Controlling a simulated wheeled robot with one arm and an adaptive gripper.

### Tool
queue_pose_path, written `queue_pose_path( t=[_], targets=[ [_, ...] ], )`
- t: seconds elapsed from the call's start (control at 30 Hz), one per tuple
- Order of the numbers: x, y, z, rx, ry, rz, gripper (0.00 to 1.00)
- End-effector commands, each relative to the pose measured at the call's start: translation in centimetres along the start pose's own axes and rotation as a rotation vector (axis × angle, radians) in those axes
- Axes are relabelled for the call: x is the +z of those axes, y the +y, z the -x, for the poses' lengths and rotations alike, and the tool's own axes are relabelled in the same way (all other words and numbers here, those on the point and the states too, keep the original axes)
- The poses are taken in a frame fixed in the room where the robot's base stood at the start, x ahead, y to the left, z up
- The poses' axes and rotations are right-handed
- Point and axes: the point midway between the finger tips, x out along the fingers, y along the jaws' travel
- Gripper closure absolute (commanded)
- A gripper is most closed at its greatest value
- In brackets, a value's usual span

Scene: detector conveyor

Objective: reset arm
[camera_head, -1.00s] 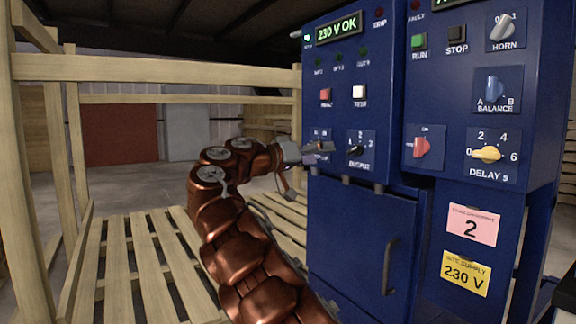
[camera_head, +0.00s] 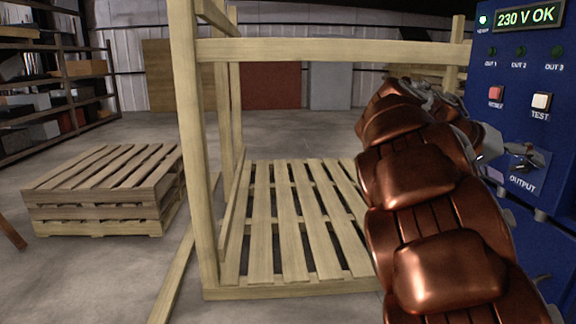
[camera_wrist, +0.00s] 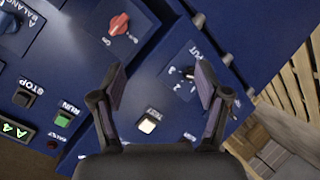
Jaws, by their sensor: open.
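My gripper (camera_wrist: 160,82) is open, with its two dark fingers spread in the wrist view. The dial marked OUTPUT (camera_wrist: 187,72) shows between them, nearer the right finger; I cannot tell whether anything touches. In the head view my gripper (camera_head: 530,155) is at the right, in front of the OUTPUT plate (camera_head: 522,183) on the blue cabinet (camera_head: 478,60). My copper arm covers the middle right and hides part of the cabinet. Nothing is seen held.
White TEST button (camera_head: 541,101) and a red button (camera_head: 495,94) sit above the OUTPUT plate. A red switch (camera_wrist: 119,24) is on the panel in the wrist view. A wooden frame (camera_head: 208,150) stands left of my arm; stacked pallets (camera_head: 105,190) stand farther left on open floor.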

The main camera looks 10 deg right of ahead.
Motion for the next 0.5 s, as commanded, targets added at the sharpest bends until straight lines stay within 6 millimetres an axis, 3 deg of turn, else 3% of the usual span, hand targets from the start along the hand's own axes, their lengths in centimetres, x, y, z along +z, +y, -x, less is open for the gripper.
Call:
queue_pose_path(
  t=[0.03, 0.1, 0.5],
  targets=[
    [0.2, 1.4, 1.0, -0.032, -0.029, 0.024, 0.25],
    [1.6, 2.1, 1.6, -0.081, -0.066, 0.057, 0.25],
    [10.6, 3.8, 6.8, -0.401, -0.259, 0.271, 0.25]
  ],
)
